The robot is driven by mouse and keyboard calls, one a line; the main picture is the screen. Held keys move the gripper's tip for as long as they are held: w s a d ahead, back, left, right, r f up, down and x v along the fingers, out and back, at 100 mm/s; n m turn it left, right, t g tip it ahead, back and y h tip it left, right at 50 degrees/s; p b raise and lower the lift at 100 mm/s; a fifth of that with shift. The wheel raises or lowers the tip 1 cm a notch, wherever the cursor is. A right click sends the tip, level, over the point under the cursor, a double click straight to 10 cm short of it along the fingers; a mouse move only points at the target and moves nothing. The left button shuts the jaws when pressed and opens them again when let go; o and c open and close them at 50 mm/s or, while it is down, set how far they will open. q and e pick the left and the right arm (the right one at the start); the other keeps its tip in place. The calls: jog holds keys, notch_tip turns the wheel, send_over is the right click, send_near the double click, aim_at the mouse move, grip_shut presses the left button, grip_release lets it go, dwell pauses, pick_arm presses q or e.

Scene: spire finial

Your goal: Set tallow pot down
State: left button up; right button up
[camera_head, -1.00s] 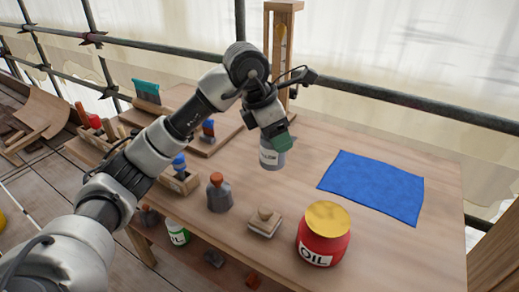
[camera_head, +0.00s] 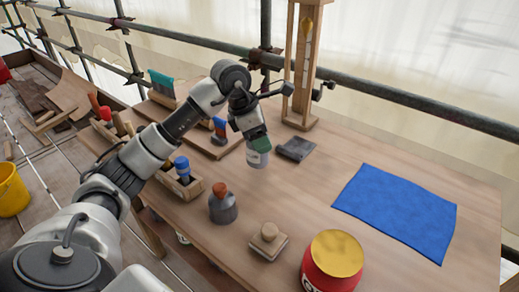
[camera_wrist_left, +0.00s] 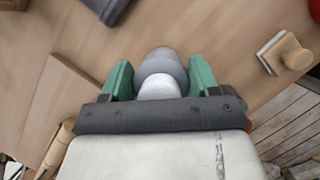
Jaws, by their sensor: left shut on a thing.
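The tallow pot (camera_head: 257,158) is a small grey pot with a pale label band. My left gripper (camera_head: 252,143), with green fingers, is shut on it from above, over the back middle of the wooden workbench (camera_head: 315,205). In the left wrist view the pot (camera_wrist_left: 162,70) sits between the two green fingers (camera_wrist_left: 160,82). I cannot tell whether its base touches the bench. My right gripper is not in view.
A dark grey block (camera_head: 295,148) lies just right of the pot. A grey bottle (camera_head: 222,207), a wood-knobbed block (camera_head: 268,241) and a red oil tin (camera_head: 333,265) stand nearer. A blue cloth (camera_head: 395,210) lies right. Bare bench lies between.

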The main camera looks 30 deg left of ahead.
aim_at(257, 161)
pick_arm(q)
jog(key=shift+a+f, duration=0.15)
jog(key=shift+f, duration=0.1)
notch_tip(257, 161, down, 3)
jog(key=shift+f, duration=0.35)
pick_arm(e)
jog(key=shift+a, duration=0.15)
pick_arm(q)
jog(key=shift+f, duration=0.15)
jog(key=o, duration=1)
